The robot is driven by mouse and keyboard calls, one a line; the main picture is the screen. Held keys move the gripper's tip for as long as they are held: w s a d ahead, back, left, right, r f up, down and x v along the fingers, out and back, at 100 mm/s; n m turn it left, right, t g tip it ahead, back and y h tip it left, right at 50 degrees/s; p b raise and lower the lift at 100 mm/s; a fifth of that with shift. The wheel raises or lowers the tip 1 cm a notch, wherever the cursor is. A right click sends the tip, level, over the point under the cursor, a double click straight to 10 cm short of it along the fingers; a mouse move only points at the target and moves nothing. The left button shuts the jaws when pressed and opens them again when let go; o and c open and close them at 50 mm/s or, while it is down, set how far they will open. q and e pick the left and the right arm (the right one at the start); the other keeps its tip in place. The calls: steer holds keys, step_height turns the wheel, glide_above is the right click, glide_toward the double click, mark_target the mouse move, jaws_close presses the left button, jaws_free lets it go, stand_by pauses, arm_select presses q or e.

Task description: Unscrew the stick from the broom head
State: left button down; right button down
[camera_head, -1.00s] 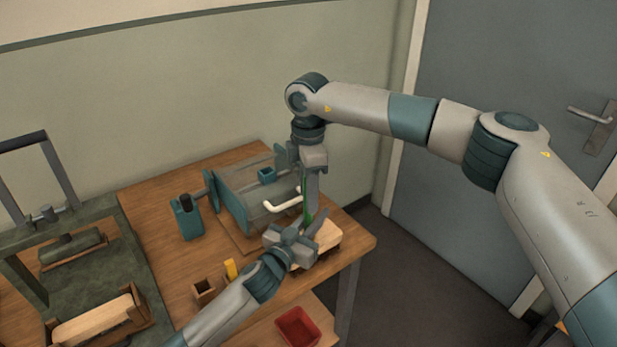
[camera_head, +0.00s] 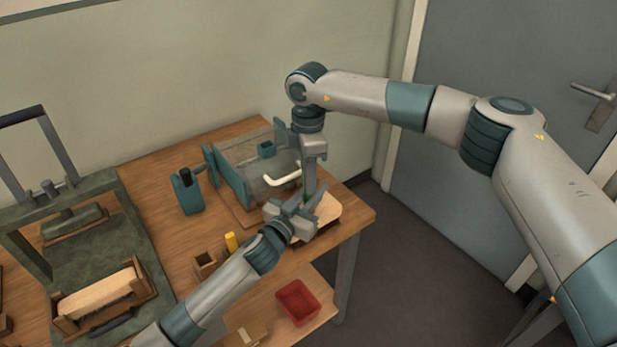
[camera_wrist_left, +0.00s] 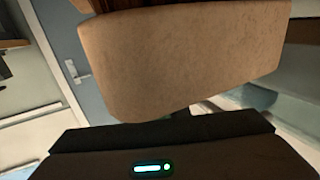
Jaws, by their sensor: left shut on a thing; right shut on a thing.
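The broom head is a pale wooden block (camera_head: 327,212) near the table's right corner. In the left wrist view the block (camera_wrist_left: 180,65) fills the upper middle, with dark reddish bristles at the top edge. My left gripper (camera_head: 303,212) comes in from the lower left and is shut on the broom head. The stick is green, and only a small piece (camera_head: 306,195) shows above the left gripper. My right gripper (camera_head: 310,188) points down from above and is shut on the stick. Its fingers hide most of the stick, and the joint with the block is hidden.
A clear-sided machine with a white handle (camera_head: 283,178) stands close behind the grippers. A teal box (camera_head: 187,195), a small wooden box (camera_head: 205,263) and a yellow piece (camera_head: 231,242) are to the left. A red bin (camera_head: 297,301) is on the lower shelf. A green press (camera_head: 95,245) stands far left.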

steer(key=n, duration=0.4)
stand_by(1.2)
steer(key=c, duration=1.6)
jaws_free()
steer(key=shift+c, duration=0.2)
steer(key=shift+r, duration=2.25)
